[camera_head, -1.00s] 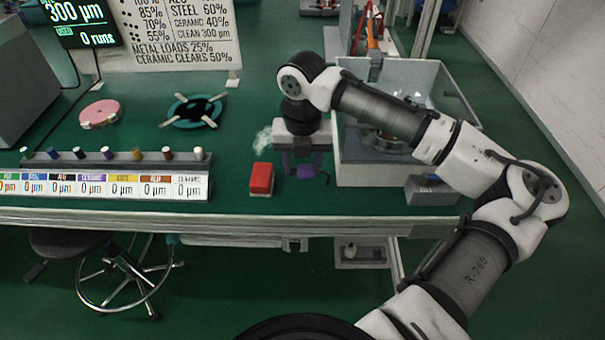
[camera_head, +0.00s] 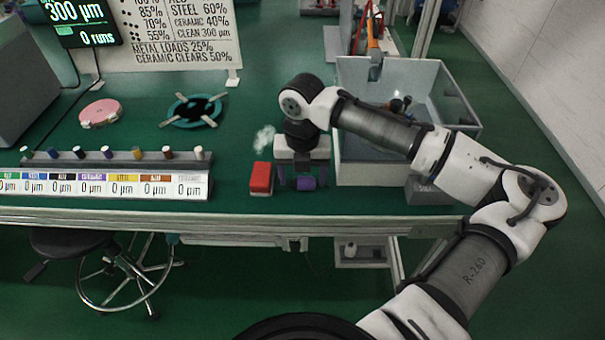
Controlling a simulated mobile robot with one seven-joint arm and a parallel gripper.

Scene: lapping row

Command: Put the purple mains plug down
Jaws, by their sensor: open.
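The purple mains plug (camera_head: 306,183) rests on the green bench top near its front edge, right of a red block. My gripper (camera_head: 305,180) is open, pointing down, with its fingers at either side of the plug. Whether a finger touches the plug cannot be told. The gripper body hides what lies directly behind the plug.
The red block (camera_head: 261,178) is close on the left. A grey open bin (camera_head: 372,174) with dark items inside stands close on the right, a grey box (camera_head: 430,192) at its front. A labelled rack (camera_head: 120,186), a teal ring (camera_head: 178,122) and a pink disc (camera_head: 98,114) are further left.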

